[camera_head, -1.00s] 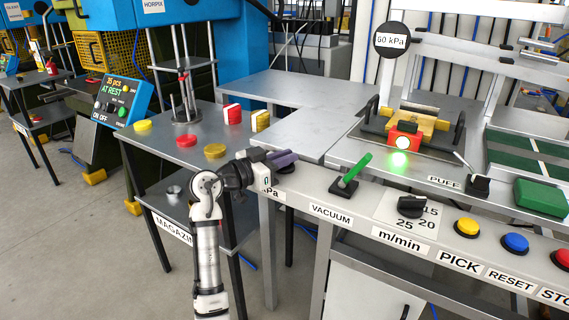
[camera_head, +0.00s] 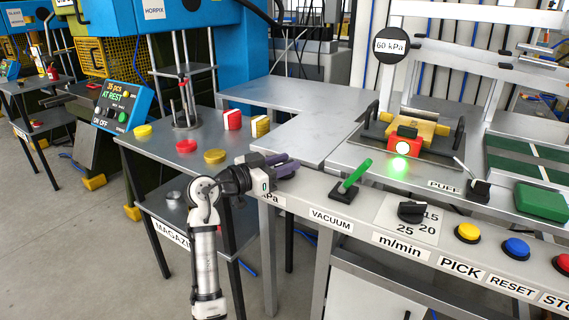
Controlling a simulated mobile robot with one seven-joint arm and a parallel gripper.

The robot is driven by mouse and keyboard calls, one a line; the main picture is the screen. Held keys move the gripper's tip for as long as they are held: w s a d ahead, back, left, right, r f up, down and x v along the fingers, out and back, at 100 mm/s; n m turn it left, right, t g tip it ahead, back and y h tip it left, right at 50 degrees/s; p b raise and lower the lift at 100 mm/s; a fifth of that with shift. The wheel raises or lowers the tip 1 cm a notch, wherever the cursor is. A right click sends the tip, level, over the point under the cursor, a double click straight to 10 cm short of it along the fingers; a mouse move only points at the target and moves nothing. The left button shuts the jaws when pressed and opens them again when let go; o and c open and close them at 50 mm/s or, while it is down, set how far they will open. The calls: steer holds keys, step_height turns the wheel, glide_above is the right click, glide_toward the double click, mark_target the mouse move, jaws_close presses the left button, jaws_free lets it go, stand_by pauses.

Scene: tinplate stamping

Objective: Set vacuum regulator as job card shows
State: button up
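My gripper (camera_head: 290,166) is over the left end of the grey control ledge, with its purple fingers pointing right. A gap seems to show between the fingers, and nothing shows in them. The regulator knob is hidden behind my gripper and wrist; only part of its "kPa" label (camera_head: 273,199) shows below. A round black display (camera_head: 391,45) at the upper right reads "60 kPa". The green-handled lever (camera_head: 355,174) stands tilted on the ledge near the "VACUUM" label (camera_head: 331,220). I cannot make out a job card.
A black m/min dial (camera_head: 411,211), a yellow button (camera_head: 467,232) and a blue button (camera_head: 516,247) line the ledge to the right. A lit device (camera_head: 404,147) stands behind. Red and yellow discs lie on the left table (camera_head: 165,150).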

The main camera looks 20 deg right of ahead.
steer(key=b+v, duration=0.1)
steer(key=v, duration=1.2)
steer(key=shift+a, duration=0.25)
steer(key=shift+s, duration=0.15)
